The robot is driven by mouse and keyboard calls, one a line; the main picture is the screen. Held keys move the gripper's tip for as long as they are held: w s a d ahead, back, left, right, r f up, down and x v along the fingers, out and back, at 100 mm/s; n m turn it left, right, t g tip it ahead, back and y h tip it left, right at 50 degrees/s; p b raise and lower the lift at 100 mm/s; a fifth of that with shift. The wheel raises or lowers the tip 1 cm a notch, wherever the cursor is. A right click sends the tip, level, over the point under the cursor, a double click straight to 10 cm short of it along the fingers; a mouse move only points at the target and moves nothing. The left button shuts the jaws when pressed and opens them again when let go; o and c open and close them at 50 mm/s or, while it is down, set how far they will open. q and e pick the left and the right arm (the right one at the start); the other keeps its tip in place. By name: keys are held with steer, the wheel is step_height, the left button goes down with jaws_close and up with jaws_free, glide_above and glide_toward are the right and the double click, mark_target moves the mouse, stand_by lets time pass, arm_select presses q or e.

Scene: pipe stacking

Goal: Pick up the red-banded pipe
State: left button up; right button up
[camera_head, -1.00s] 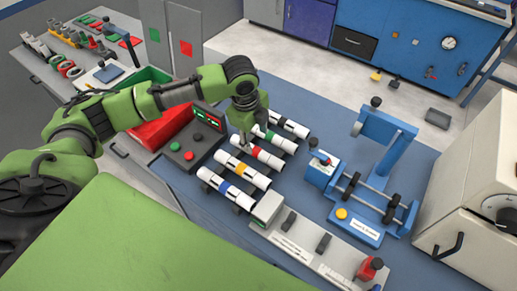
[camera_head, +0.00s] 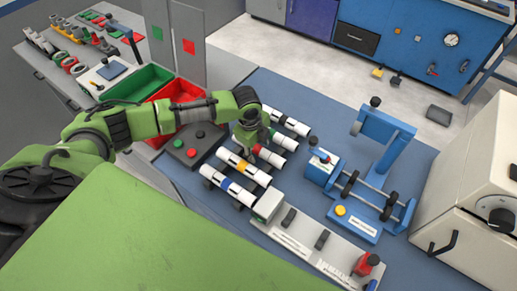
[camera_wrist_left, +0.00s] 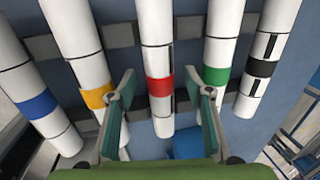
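The red-banded pipe (camera_wrist_left: 159,60) is white with a red band and lies in the middle of a row of pipes; in the head view its right part (camera_head: 268,157) shows beyond my gripper. My left gripper (camera_wrist_left: 160,85) is open, with one finger on each side of this pipe near the red band. In the head view the left gripper (camera_head: 248,145) hangs over the pipe and hides part of it. My right gripper is not in view.
Yellow-banded (camera_wrist_left: 96,97), green-banded (camera_wrist_left: 216,75), blue-banded (camera_wrist_left: 37,105) and black-banded (camera_wrist_left: 262,68) pipes lie close beside it. A blue fixture (camera_head: 365,185) stands to the right. Red (camera_head: 160,95) and green bins stand behind on the left.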

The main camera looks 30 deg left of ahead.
mark_target(258, 147)
arm_select(q)
steer(key=c, duration=1.1)
steer(key=shift+c, duration=0.2)
steer(key=shift+r+b, duration=0.35)
steer(key=shift+r, duration=0.1)
steer(key=r, duration=0.1)
steer(key=r+b, duration=0.1)
steer(key=shift+s+r, duration=0.2)
steer(key=shift+r, duration=0.2)
steer(key=s+a+r+b, duration=0.1)
steer(key=s+r+b, duration=0.1)
steer(key=s+r, duration=0.7)
steer(key=s, duration=0.4)
steer(key=shift+s+r+b, duration=0.2)
steer(key=shift+s+b, duration=0.1)
